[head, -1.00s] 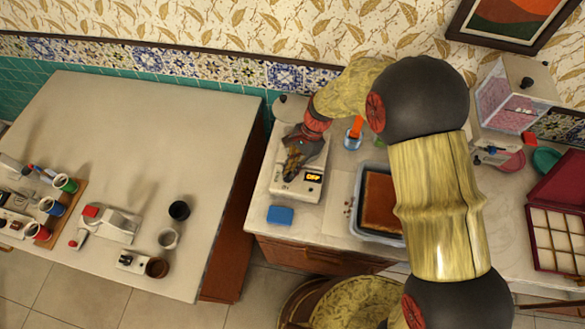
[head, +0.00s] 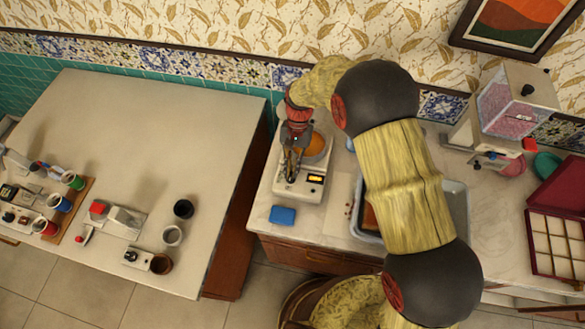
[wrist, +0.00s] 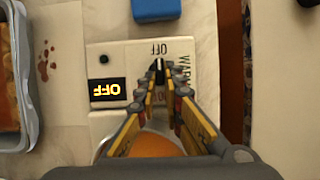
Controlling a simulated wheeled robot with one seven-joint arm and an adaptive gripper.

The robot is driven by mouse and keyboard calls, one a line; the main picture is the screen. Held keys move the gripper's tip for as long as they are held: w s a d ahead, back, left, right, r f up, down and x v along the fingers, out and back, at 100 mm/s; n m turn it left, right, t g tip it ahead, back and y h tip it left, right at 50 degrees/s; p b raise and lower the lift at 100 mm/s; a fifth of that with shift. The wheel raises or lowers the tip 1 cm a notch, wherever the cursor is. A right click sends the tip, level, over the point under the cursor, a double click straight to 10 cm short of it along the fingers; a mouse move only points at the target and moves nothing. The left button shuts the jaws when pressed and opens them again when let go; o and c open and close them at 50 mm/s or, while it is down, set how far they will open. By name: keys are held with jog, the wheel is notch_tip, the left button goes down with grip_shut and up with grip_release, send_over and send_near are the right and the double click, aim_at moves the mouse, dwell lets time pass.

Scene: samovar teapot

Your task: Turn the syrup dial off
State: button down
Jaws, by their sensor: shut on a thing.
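The syrup warmer is a white box (head: 311,190) on the right-hand counter, with a bowl of orange syrup (head: 316,146) on top. Its lit display (wrist: 108,89) reads OFF, upside down in the wrist view. The black dial (wrist: 158,64) sits on the front part of the box, with its visible end toward the printed OFF; WARM and another, partly covered label are beside it. My gripper (wrist: 160,80) is shut on the dial, its fingertips at either side. In the head view my gripper (head: 291,174) comes down over the box and hides the dial.
A blue block (head: 282,215) lies on the counter before the warmer. A grey-blue tray (head: 458,212) stands to its right, partly behind my arm. A dark gap separates this counter from the left table (head: 150,110), which holds cups and small devices.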

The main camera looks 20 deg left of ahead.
dwell(0.3)
jog(key=c, duration=1.9)
grip_release()
jog(key=v, duration=1.2)
jog(key=shift+a, duration=0.15)
jog(key=shift+n, duration=0.3)
